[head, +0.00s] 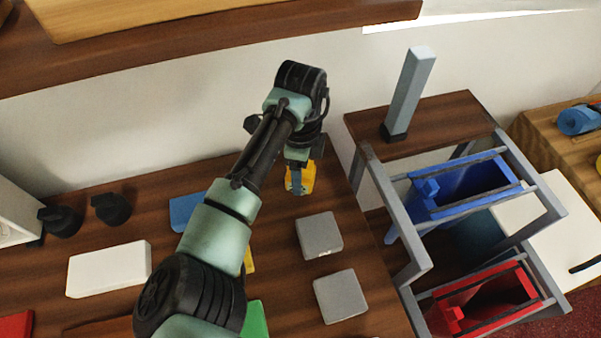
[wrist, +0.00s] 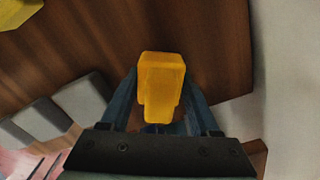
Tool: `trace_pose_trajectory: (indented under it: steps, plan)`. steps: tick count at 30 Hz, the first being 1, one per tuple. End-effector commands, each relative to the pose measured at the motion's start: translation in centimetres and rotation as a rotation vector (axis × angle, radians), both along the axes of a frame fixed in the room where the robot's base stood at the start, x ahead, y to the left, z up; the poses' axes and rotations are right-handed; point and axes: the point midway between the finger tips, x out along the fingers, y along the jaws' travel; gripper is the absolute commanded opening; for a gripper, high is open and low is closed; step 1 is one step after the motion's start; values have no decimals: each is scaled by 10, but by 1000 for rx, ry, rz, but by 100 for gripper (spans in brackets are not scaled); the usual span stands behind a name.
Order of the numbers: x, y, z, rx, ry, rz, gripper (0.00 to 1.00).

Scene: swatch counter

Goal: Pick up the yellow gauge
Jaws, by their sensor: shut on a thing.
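The yellow gauge (head: 309,178) is a small orange-yellow block near the back right of the dark wooden counter (head: 283,225). In the wrist view the gauge (wrist: 160,80) sits between the two fingers of my gripper (wrist: 161,118), which is shut on it. In the head view my gripper (head: 297,182) points down at the gauge, and its fingers partly cover it. I cannot tell whether the gauge touches the counter.
Two grey blocks (head: 319,236) (head: 340,296) lie in front of the gauge. A white block (head: 108,269) and a blue piece (head: 186,212) lie to the left. A grey-framed rack with a blue bin (head: 465,188) and a red bin (head: 483,305) stands right. The wall is close behind.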

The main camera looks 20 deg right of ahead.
Motion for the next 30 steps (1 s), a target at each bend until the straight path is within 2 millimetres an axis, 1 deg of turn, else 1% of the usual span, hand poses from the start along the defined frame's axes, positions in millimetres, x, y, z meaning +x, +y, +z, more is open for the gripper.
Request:
trace_pose_trajectory:
  steps: [1,6,15,20,23,26,29,30]
  plan:
    - [0,0,0,0,0,0,29]
    - [0,0,0,0,-1,0,0]
    - [0,0,2,-1,-2,0,0]
    - [-3,0,8,-3,-2,-1,0]
    - [-3,-1,23,-3,-4,-1,0]
    - [-2,-1,44,-3,-7,-1,0]
    - [-2,-1,68,-3,-7,-2,0]
    - [-5,-1,75,-3,-3,-2,0]
